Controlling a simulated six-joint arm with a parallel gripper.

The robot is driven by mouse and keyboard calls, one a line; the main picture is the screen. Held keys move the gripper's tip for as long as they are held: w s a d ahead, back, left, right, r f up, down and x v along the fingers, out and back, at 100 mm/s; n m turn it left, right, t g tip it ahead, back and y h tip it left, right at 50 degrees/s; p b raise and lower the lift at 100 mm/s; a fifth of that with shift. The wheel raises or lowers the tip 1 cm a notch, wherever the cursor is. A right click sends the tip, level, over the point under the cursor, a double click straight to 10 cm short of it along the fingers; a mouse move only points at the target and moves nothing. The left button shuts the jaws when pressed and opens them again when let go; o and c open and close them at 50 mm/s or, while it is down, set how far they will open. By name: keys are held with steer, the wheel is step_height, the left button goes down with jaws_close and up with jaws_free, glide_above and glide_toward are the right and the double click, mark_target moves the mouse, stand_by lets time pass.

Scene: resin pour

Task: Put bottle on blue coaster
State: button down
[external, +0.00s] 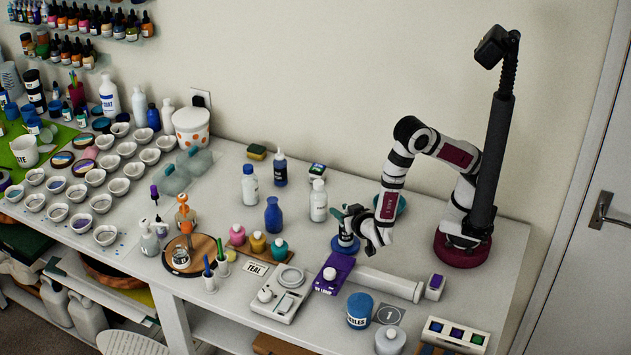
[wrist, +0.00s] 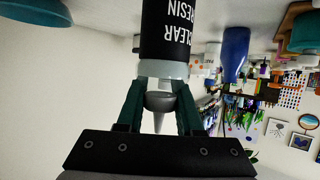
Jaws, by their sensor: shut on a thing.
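The bottle (wrist: 166,35), with a black label reading CLEAR RESIN and a pale neck and nozzle, is in my gripper (wrist: 162,85). In the wrist view, which appears upside down, the teal fingers close on either side of its neck. In the external view my gripper (external: 348,213) is right of the middle of the table, with the bottle below it, small and partly hidden. A round blue coaster (external: 345,246) shows directly under it. I cannot tell whether the bottle's base touches the coaster.
A white bottle (external: 319,206) and a blue bottle (external: 273,215) stand left of my gripper. A teal bowl (external: 402,203) is behind the arm.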

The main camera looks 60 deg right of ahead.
steer(key=c, duration=0.6)
jaws_free()
steer(key=shift+o, duration=0.2)
